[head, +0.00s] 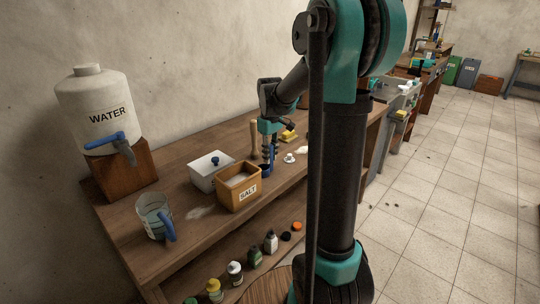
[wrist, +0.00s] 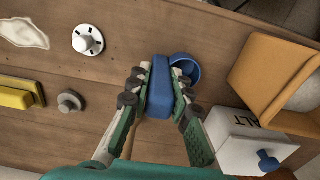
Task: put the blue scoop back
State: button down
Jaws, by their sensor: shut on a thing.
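The blue scoop (wrist: 159,88) is between the fingers of my gripper (wrist: 158,80), which is shut on its handle. The scoop's round blue bowl (wrist: 186,66) shows just beyond the right finger. In the head view my gripper (head: 268,150) is above the bench with the scoop (head: 266,168) at its lower end, behind the salt box. I cannot tell whether the scoop touches the bench. The open wooden salt box (head: 238,204) has a SALT label; it also shows at the right of the wrist view (wrist: 252,72).
A white box with a blue knob (head: 206,182) stands beside the salt box. A water tank (head: 92,100) and a jug with a blue handle (head: 155,222) are at the left. A white knobbed piece (wrist: 88,40) and a yellow block (wrist: 16,97) lie nearby. Several bottles stand on the lower shelf.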

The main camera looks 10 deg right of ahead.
jog(key=c, duration=1.4)
grip_release()
notch_tip(320, 180, up, 12)
jog(key=shift+f, duration=0.1)
jog(key=s+d+f+m+t, duration=0.2)
jog(key=s+f+m+t, duration=0.2)
jog(key=s+f, duration=1.7)
jog(key=s+m, duration=0.2)
jog(key=m, duration=0.1)
jog(key=shift+f, duration=0.25)
jog(key=shift+s, duration=0.1)
